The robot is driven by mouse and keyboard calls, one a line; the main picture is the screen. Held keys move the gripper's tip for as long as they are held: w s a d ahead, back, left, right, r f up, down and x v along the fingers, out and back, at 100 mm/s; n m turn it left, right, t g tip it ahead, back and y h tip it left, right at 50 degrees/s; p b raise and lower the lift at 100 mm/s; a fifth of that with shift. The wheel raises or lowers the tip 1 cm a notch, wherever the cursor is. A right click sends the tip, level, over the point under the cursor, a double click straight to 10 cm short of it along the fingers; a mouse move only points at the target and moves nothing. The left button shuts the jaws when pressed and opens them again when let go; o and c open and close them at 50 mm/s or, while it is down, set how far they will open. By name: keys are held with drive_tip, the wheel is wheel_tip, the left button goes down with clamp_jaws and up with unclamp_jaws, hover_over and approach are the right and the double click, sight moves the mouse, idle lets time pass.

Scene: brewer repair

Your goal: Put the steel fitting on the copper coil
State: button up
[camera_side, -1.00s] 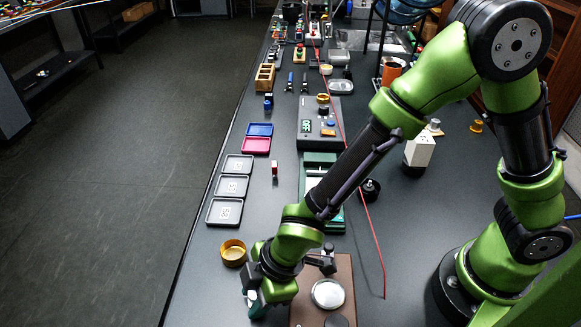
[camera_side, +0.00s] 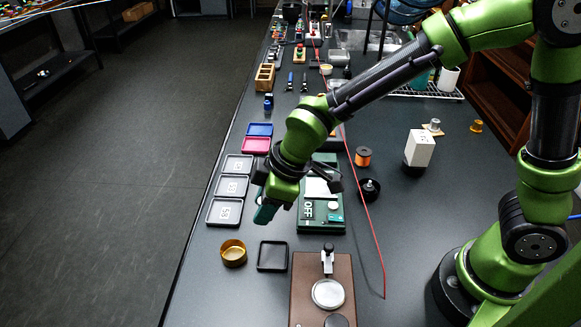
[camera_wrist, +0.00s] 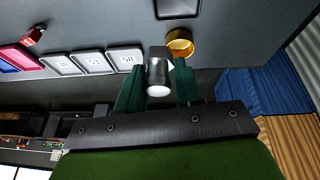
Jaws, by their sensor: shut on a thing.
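My gripper (camera_side: 266,211) is shut on a grey metal cylinder, which looks like the steel fitting (camera_wrist: 158,75), its bright round end facing the wrist camera. The fitting sits between the two green fingers in the wrist view; in the side view the fingers hide it. The gripper is raised over the left part of the bench, near the lowest grey tray. The copper coil (camera_side: 364,153), an orange spool with a dark centre, stands on the bench to the right, behind the black knob, well apart from the gripper. It is not seen in the wrist view.
A green device marked OFF (camera_side: 320,217) and a red cable (camera_side: 362,210) lie between gripper and coil. A black knob (camera_side: 369,190) and white box (camera_side: 419,148) stand near the coil. A gold dish (camera_side: 233,253), empty black tray (camera_side: 273,243) and brown board (camera_side: 306,284) are in front.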

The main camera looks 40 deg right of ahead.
drive_tip(key=w+d+m+t+h, duration=0.1)
drive_tip(key=w+d+m, duration=0.25)
drive_tip(key=d, duration=0.55)
drive_tip(key=w+d+m+h, duration=0.2)
drive_tip(key=w+d+m, duration=0.15)
drive_tip(key=d, duration=0.55)
wheel_tip(320, 180, up, 3)
drive_tip(key=m+g+h, duration=0.1)
drive_tip(key=m+h, duration=0.2)
drive_tip(key=m, duration=0.7)
hover_over(364, 151)
wheel_tip(364, 151, down, 4)
drive_tip(key=shift+r, duration=0.1)
drive_tip(key=shift+f, duration=2.2)
drive_tip(key=shift+f, duration=0.15)
drive_tip(key=o, duration=1.1)
drive_tip(key=shift+c, duration=0.2)
